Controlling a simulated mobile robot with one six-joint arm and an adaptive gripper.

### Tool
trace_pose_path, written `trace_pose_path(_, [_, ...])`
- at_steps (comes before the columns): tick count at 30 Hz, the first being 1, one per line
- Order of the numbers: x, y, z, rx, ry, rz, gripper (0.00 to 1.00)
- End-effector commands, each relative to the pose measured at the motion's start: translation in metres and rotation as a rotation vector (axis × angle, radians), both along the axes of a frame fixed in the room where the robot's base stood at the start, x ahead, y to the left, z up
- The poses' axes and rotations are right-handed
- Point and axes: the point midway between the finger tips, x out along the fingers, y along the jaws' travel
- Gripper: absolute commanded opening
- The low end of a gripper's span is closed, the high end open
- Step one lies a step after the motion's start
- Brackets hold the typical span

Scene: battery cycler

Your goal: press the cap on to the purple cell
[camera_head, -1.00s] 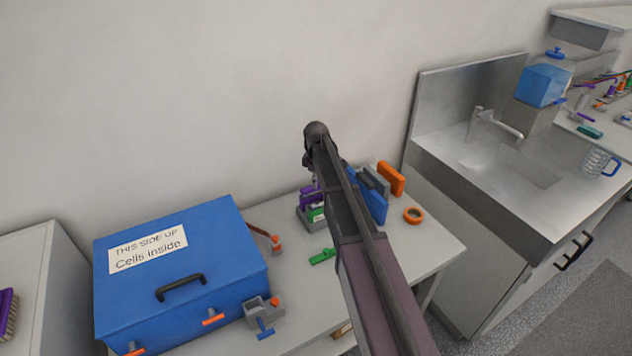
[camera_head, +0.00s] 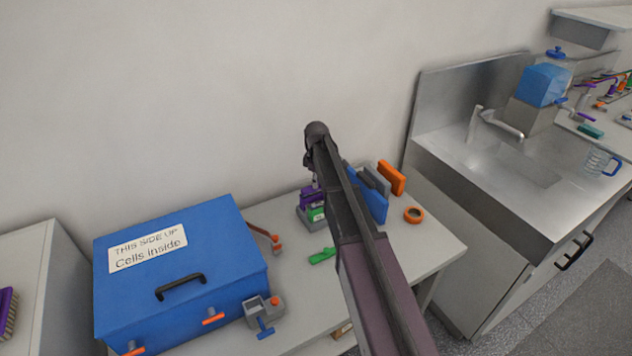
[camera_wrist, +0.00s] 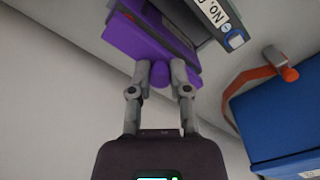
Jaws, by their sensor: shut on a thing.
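My gripper (camera_wrist: 160,70) is shut on a small purple cap (camera_wrist: 160,76) in the wrist view. The purple cell (camera_wrist: 145,35) is right by the fingertips, and the cap looks up against it. I cannot tell whether the cap is fully seated. In the head view the purple cell (camera_head: 308,196) stands in a grey holder (camera_head: 306,218) on the bench, partly behind my arm. My fingertips are mostly hidden there.
A blue box (camera_head: 180,270) marked "Cells inside" stands left on the bench (camera_head: 440,245). A green piece (camera_head: 322,256) lies in front of the holder. Blue and orange (camera_head: 391,178) upright slabs and an orange ring (camera_head: 413,215) are to the right, before the sink.

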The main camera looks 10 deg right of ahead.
Motion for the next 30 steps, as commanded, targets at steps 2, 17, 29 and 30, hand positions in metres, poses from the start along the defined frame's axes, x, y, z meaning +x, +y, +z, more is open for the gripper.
trace_pose_path(2, [0.0000, -0.0001, -0.0018, 0.000, 0.000, 0.000, 0.00])
trace_pose_path(17, [0.0000, -0.0004, -0.0072, 0.000, 0.000, 0.000, 0.00])
trace_pose_path(29, [0.0000, -0.0004, -0.0070, 0.000, 0.000, 0.000, 0.00])
trace_pose_path(30, [0.0000, 0.0001, -0.0070, 0.000, 0.000, 0.001, 0.34])
